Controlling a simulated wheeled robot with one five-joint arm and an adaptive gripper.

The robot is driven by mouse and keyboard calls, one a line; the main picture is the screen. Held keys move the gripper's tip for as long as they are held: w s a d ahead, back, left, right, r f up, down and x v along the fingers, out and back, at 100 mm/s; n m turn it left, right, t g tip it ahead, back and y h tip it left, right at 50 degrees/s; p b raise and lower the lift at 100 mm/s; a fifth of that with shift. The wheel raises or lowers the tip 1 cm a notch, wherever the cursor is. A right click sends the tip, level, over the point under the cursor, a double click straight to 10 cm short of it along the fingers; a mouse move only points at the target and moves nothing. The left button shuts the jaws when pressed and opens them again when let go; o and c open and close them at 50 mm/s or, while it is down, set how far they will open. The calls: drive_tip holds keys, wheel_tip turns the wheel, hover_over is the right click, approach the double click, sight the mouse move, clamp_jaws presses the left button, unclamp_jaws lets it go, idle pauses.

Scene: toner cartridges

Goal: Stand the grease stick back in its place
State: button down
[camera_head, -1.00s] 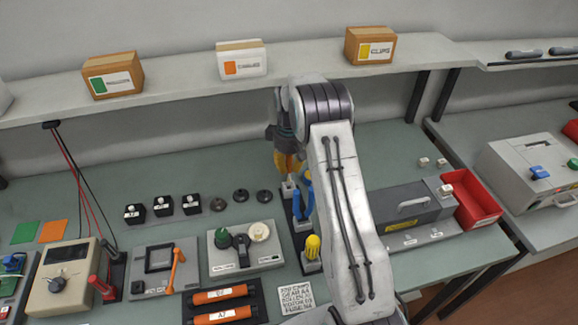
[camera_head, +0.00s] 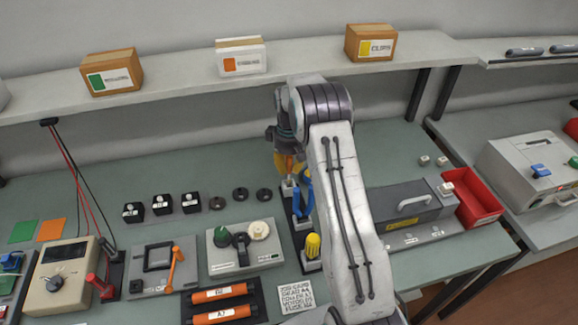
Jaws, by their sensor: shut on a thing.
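My gripper (camera_head: 288,165), with yellow-orange fingers, is shut at the far end of the dark tool rack (camera_head: 299,238). It points down over the rack's far place, which has a small white patch (camera_head: 289,186) in front. The grease stick is mostly hidden between the fingers; only a narrow orange strip shows there, and I cannot tell its lower end or whether it touches the rack. Blue-handled pliers (camera_head: 304,196) stand in the rack just nearer, and a yellow-handled tool (camera_head: 313,245) stands at the near end.
My arm covers the bench right of the rack. A grey box with a handle (camera_head: 410,203) and a red bin (camera_head: 471,198) stand further right. A device with knobs (camera_head: 243,247) and black round parts (camera_head: 240,194) lie left. The shelf (camera_head: 200,88) overhangs behind.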

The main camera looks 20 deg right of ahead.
sight(289, 178)
drive_tip(key=shift+f+b, duration=1.9)
drive_tip(key=shift+f, duration=0.6)
idle(1.2)
drive_tip(key=c, duration=1.1)
unclamp_jaws()
drive_tip(key=shift+r, duration=0.1)
wheel_tip(289, 178, up, 12)
drive_tip(key=shift+f, duration=0.1)
